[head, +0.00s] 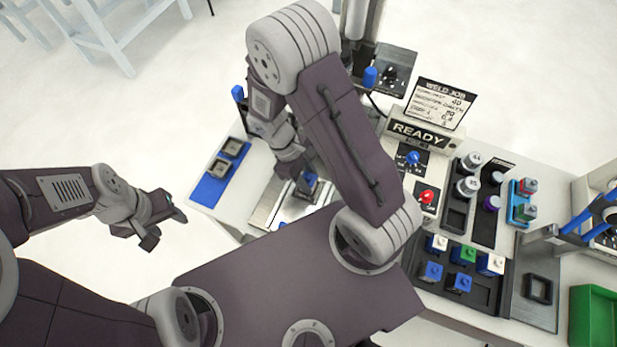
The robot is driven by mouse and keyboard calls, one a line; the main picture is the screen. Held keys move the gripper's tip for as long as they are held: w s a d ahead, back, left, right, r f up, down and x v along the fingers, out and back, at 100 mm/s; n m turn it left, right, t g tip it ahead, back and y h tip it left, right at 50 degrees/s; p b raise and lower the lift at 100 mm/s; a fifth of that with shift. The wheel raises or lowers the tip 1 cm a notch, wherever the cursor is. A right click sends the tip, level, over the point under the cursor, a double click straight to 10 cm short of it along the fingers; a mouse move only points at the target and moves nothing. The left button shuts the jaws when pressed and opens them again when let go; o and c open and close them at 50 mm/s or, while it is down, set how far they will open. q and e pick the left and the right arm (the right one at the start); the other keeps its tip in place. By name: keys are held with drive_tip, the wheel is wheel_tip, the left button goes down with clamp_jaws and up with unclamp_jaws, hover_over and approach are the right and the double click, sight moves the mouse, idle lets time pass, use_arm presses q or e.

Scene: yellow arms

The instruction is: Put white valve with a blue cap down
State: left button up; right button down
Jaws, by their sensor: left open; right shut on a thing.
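My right gripper (297,170) is shut, low over the metal plate (268,208) on the left part of the bench. A small blue part (310,179) shows at its fingertips. I take this to be the blue cap of the white valve. The valve's white body is mostly hidden by the gripper and my arm, and I cannot tell whether it touches the plate. My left gripper (163,220) is open and empty, off the bench's left side above the floor.
A blue mat (207,190) with two dark square pieces lies left of the plate. To the right are a READY sign (420,133), a red button (427,197), a black tray (483,303) with several coloured blocks, and a green bin (596,318). My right arm hides the bench's middle.

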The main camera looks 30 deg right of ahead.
drive_tip(key=shift+f, duration=0.1)
drive_tip(key=c, duration=0.9)
unclamp_jaws()
